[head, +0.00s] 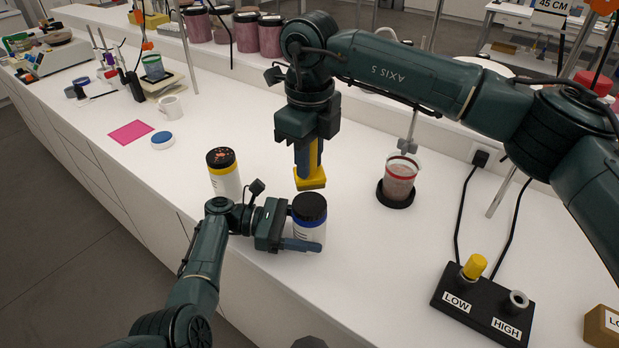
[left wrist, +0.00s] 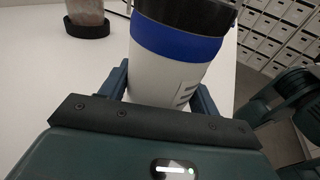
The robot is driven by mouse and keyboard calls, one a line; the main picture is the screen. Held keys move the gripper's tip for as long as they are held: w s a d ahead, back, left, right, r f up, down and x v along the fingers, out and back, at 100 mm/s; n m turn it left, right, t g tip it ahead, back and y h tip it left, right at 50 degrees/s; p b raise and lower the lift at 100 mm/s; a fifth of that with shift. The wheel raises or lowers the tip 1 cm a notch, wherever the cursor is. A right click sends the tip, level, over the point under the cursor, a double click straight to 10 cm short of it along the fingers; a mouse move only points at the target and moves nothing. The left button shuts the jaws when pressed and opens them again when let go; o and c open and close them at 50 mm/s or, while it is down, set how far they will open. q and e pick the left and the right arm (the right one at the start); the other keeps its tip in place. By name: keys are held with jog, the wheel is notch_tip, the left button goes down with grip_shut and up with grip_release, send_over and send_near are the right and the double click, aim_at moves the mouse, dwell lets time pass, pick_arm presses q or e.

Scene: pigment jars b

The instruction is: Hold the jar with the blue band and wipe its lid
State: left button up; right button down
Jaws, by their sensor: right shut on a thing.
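The jar with the blue band (head: 310,229) stands upright at the counter's front, white with a black lid (head: 309,207). In the left wrist view the blue band (left wrist: 178,40) faces me; the lid is mostly cut off by the frame. My left gripper (head: 301,244) is shut on this jar, its fingers on either side of the body below the band. My right gripper (head: 309,160) points down, shut on a yellow wiping pad (head: 311,179). The pad is beyond the jar's lid in the head view, apart from it.
A jar with a yellow band (head: 224,172) stands close to my left wrist. A LOW/HIGH box (head: 483,306) is at right.

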pick_arm(q)
jog(key=o, duration=0.5)
jog(key=a, duration=0.4)
jog(key=w+a, duration=0.1)
jog(key=a, duration=0.3)
jog(key=a+r, duration=0.1)
jog(key=a, duration=0.3)
jog(key=shift+w, duration=0.3)
